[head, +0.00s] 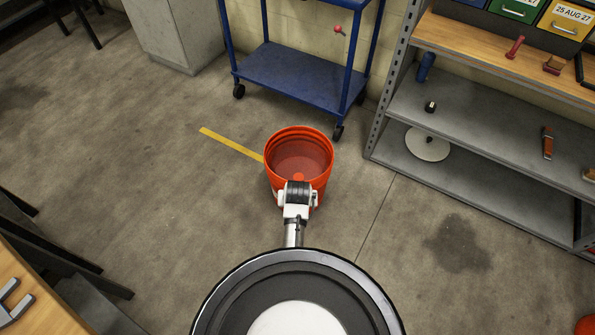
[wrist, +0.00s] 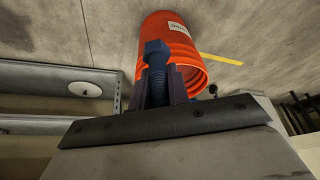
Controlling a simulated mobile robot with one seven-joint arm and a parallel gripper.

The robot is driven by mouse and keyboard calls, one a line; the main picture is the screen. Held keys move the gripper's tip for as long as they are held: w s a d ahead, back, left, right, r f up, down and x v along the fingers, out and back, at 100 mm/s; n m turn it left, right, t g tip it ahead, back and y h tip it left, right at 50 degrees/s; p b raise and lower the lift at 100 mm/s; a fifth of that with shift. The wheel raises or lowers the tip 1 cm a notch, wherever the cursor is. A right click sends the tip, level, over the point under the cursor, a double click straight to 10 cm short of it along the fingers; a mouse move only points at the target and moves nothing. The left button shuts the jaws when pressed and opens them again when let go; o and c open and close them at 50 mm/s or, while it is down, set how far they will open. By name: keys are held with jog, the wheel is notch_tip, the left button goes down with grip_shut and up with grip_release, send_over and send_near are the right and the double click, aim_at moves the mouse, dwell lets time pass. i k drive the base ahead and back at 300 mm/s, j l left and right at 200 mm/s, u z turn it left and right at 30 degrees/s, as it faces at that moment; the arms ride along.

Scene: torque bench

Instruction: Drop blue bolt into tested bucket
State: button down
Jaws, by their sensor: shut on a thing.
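In the wrist view my gripper (wrist: 160,92) is shut on the blue bolt (wrist: 157,60), with its hex head sticking out past the fingertips. The orange bucket (wrist: 172,30) shows just beyond the bolt in that view, with a pale label on its side. In the head view the bucket (head: 298,138) stands upright on the floor with its opening up. My arm reaches to the bucket's near side and covers part of it. The fingers and the bolt are hidden in the head view. I cannot tell whether the bolt is over the opening.
A yellow strip (head: 230,144) lies on the floor left of the bucket. A blue cart (head: 297,75) stands behind it. A grey shelf unit (head: 480,130) with tools stands on the right. A wooden bench (head: 35,300) is at lower left. The floor around the bucket is mostly clear.

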aim_at(302, 177)
jog(key=i+l+u, duration=0.1)
jog(key=i+l, duration=0.5)
jog(key=i+u, duration=0.1)
jog(key=i, duration=0.35)
